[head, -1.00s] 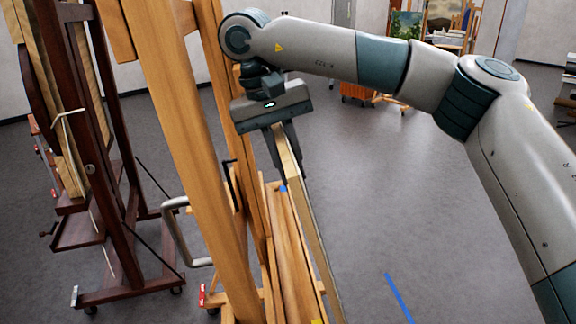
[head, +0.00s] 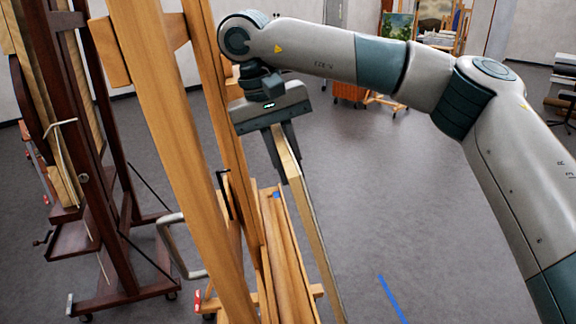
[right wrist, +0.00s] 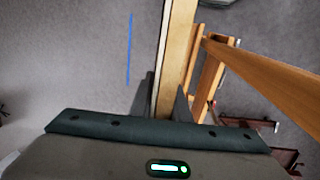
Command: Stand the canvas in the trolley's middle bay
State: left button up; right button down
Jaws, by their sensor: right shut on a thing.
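The canvas (head: 316,237) shows nearly edge-on in the head view, a thin panel with a pale wooden edge slanting down out of the picture. My right gripper (head: 285,158) is shut on its upper edge from above. In the right wrist view the canvas (right wrist: 176,50) runs up between the fingers of that gripper (right wrist: 168,100). Its lower end is cut off in the head view. I cannot make out the trolley or its middle bay for sure. My left gripper is not in view.
A light wooden easel (head: 177,130) with a ledge (head: 285,255) stands close left of the canvas. A dark wooden easel (head: 108,180) is farther left. A blue floor strip (head: 392,298) lies right, with open floor around it. A painting (head: 397,27) stands at the back.

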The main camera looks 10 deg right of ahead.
jog(key=shift+d, duration=0.15)
jog(key=d+p, duration=0.2)
jog(key=d, duration=1.5)
jog(key=shift+p, duration=0.4)
dwell(0.8)
dwell(0.5)
jog(key=s+a+f+b, duration=0.1)
jog(key=s+a+f, duration=0.1)
jog(key=f, duration=0.6)
jog(key=s+a+f+b, duration=0.1)
jog(key=a+f+b, duration=0.1)
jog(key=f, duration=0.6)
jog(key=s+a+f+b, duration=0.1)
jog(key=s+a+f, duration=0.1)
jog(key=f, duration=0.6)
jog(key=shift+s+a, duration=0.35)
jog(key=shift+a, duration=0.15)
